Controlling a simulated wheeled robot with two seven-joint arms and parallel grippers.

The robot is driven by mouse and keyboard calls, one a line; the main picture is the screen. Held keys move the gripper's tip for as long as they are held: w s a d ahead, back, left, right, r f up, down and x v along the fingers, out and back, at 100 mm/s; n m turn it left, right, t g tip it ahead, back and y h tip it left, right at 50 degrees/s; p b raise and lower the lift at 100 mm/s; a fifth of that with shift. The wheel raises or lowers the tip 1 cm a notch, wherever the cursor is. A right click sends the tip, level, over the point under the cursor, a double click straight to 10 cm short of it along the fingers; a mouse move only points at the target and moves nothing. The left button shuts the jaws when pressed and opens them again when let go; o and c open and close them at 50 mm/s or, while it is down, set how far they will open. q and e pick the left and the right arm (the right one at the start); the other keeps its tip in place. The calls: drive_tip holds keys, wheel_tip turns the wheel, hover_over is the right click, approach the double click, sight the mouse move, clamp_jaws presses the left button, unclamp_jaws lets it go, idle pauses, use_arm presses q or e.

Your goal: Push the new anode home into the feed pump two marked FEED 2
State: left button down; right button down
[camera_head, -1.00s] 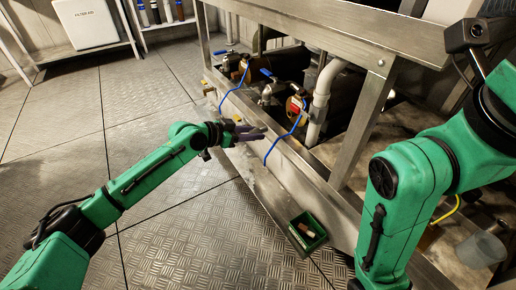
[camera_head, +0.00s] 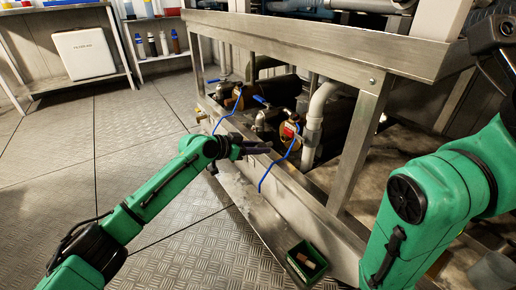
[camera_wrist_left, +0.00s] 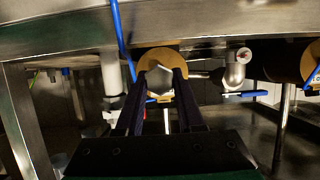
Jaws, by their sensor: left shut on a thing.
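My left gripper (camera_head: 258,146) is at the front of the steel frame, just short of the nearer pump (camera_head: 290,132), which has a brass face and a red tag. In the left wrist view its two dark fingers (camera_wrist_left: 160,100) are shut on a grey hexagonal-ended piece, the anode (camera_wrist_left: 160,82). The anode lines up with the pump's round brass face (camera_wrist_left: 166,58) and partly hides it. Whether it touches or sits in the opening cannot be told. The farther brass-faced pump (camera_head: 234,98) stands to the left. No FEED marking is legible. My right gripper is out of view.
A steel sill (camera_head: 290,190) runs below the pumps and a steel leg (camera_head: 360,140) stands to the right. A blue cable (camera_head: 267,175) hangs over the sill near my gripper. The floor at left is clear.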

sight(269, 143)
use_arm(q)
drive_tip(key=shift+w+d+b, duration=0.8)
drive_tip(key=shift+w+d, duration=0.2)
drive_tip(key=shift+d, duration=0.25)
drive_tip(key=shift+p, duration=0.5)
idle(0.6)
drive_tip(key=shift+w+d+b, duration=0.3)
drive_tip(key=shift+d+b, duration=0.1)
drive_tip(key=shift+b, duration=0.05)
drive_tip(key=shift+w+d+b, duration=0.35)
drive_tip(key=shift+d+b, duration=0.15)
drive_tip(key=shift+b, duration=0.05)
drive_tip(key=shift+w+d+b, duration=0.55)
drive_tip(key=shift+d+b, duration=0.15)
drive_tip(key=shift+b, duration=0.25)
drive_tip(key=shift+c, duration=2.2)
unclamp_jaws()
